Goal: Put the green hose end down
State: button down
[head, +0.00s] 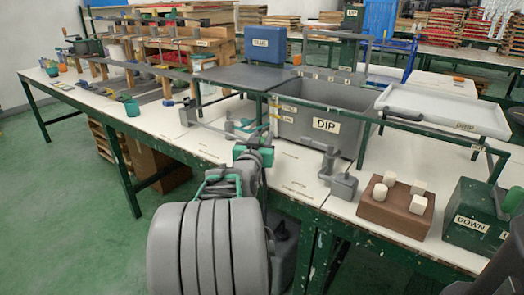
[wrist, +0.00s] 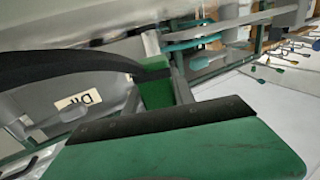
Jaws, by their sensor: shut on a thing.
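My gripper (head: 252,140) is in front of the grey bin marked DIP (head: 350,125), above the white tabletop. In the wrist view, a large green finger with a black pad (wrist: 190,145) fills the lower part. A dark curved band (wrist: 70,70), seemingly the hose, comes in from the left. It meets a small green block (wrist: 155,90), which looks like the green hose end, by the finger. My gripper is shut on it. In the head view the hose end is too small and hidden to make out clearly.
A grey bracket (head: 338,175) stands right of my gripper. Further right are a brown block with white pegs (head: 395,210) and a green box marked DOWN (head: 475,215). A white tray (head: 445,110) sits beside the bin. White tabletop (head: 290,170) is bare between gripper and bracket.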

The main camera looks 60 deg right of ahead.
jog(key=shift+f+b, duration=0.3)
jog(key=shift+f, duration=1.3)
jog(key=shift+f, duration=0.2)
jog(key=c, duration=1.1)
grip_release()
jog(key=shift+o, duration=0.2)
jog(key=shift+r, duration=0.15)
jog(key=shift+a+r, duration=0.1)
jog(key=shift+r, duration=0.05)
jog(key=p+v, duration=0.1)
jog(key=v, duration=1)
jog(key=shift+s+a, duration=0.2)
jog(key=shift+a, duration=0.15)
